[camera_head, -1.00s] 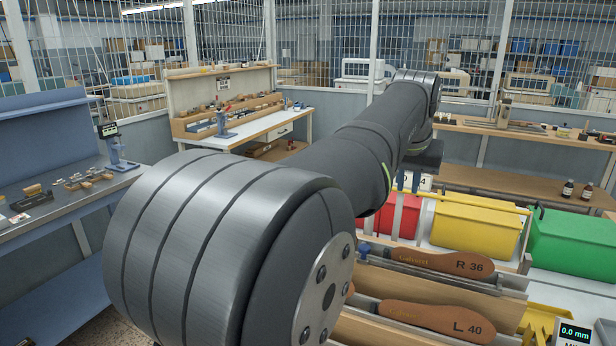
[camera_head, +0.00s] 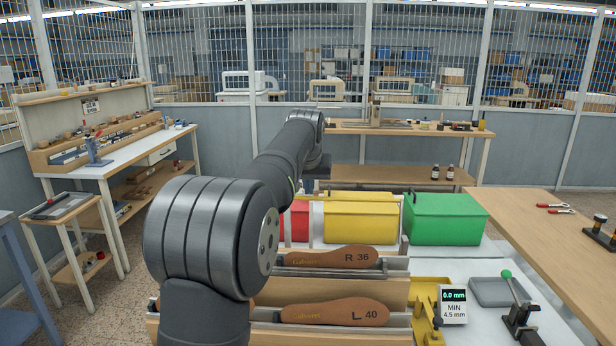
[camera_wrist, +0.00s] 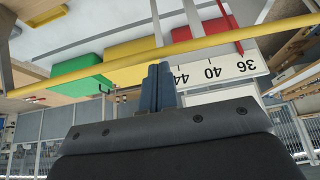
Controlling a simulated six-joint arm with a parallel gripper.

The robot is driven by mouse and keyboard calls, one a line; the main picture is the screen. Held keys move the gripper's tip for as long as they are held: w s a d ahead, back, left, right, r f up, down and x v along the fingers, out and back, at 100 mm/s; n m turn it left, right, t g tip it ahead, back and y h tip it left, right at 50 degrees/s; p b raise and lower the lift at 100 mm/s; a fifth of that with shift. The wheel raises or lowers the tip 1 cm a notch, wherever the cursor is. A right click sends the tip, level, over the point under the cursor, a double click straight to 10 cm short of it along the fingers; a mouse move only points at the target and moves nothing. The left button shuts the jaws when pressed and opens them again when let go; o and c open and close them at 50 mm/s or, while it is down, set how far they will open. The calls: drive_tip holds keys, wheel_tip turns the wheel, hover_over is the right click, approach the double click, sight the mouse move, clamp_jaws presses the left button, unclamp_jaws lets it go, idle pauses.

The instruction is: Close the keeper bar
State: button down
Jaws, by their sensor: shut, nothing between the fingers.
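A long yellow bar (camera_wrist: 190,48), which looks like the keeper bar, slants across the wrist view in front of the bins. My gripper (camera_wrist: 157,72) is shut and empty, with its blue-grey fingertips close to the bar's middle. I cannot tell whether they touch. In the head view the wrist end of my arm is beyond the red bin, and the fingers cannot be made out. A thin yellow rail (camera_head: 368,193) shows along the back of the bins there; its left part is hidden by my arm.
Red (camera_head: 300,220), yellow (camera_head: 362,222) and green (camera_head: 445,220) bins stand in a row. A white size strip (camera_wrist: 215,75) is beside my fingers. A gauge (camera_head: 453,305) and green-knobbed clamp (camera_head: 518,305) are at right.

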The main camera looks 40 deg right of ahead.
drive_tip(key=shift+x, duration=0.9)
drive_tip(key=s+a+t+h, duration=0.2)
drive_tip(key=s, duration=0.1)
drive_tip(key=s+a+t+h, duration=0.1)
drive_tip(key=a, duration=0.1)
drive_tip(key=shift+s+a+r, duration=0.1)
drive_tip(key=shift+s+r, duration=0.05)
drive_tip(key=shift+r, duration=0.2)
drive_tip(key=shift+s+a+f, duration=1.3)
drive_tip(key=shift+f, duration=0.3)
drive_tip(key=shift+s+a+f, duration=1.3)
drive_tip(key=shift+f, duration=0.35)
drive_tip(key=shift+s+a+f, duration=1.25)
drive_tip(key=shift+a+f, duration=0.05)
drive_tip(key=shift+f, duration=0.3)
